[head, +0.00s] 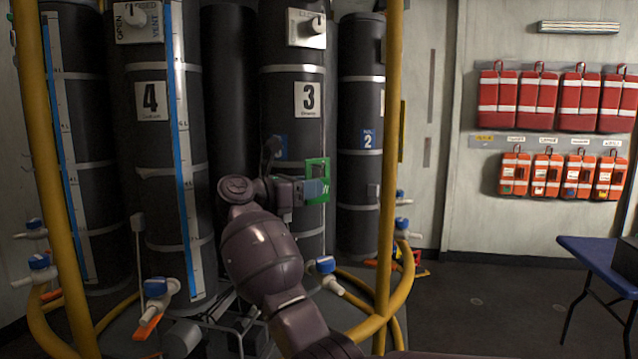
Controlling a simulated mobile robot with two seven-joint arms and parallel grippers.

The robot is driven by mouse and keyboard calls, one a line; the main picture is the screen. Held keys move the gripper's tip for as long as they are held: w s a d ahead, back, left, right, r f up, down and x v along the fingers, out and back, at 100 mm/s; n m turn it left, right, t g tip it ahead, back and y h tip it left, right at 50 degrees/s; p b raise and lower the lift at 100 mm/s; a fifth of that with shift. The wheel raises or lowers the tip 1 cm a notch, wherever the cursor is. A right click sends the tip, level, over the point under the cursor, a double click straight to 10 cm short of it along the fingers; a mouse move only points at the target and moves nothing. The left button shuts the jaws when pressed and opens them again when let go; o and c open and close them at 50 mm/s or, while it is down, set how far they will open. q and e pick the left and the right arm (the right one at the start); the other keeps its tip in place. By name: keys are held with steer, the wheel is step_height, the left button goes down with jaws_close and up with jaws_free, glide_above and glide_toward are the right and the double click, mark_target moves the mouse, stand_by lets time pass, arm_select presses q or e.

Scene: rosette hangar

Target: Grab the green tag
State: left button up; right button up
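The green tag (317,167) is in the head view, upright against the black cylinder marked 3 (290,232). A white mark shows at its lower right. My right gripper (316,190) reaches up from below and overlaps the lower part of the tag, hiding much of it. The fingertips are small and dark here, so I cannot tell whether they are open, shut or touching the tag. My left gripper is not in view.
Black cylinders marked 4 (150,140) and 2 (366,190) stand either side. Yellow posts (386,200) rise in front. Hoses and blue-handled valves (326,265) sit low. Red and orange pouches (537,100) hang on the right wall. A blue table (600,262) stands at right.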

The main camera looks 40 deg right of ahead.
steer(key=shift+d, duration=0.35)
jaws_close()
steer(key=shift+r, duration=0.1)
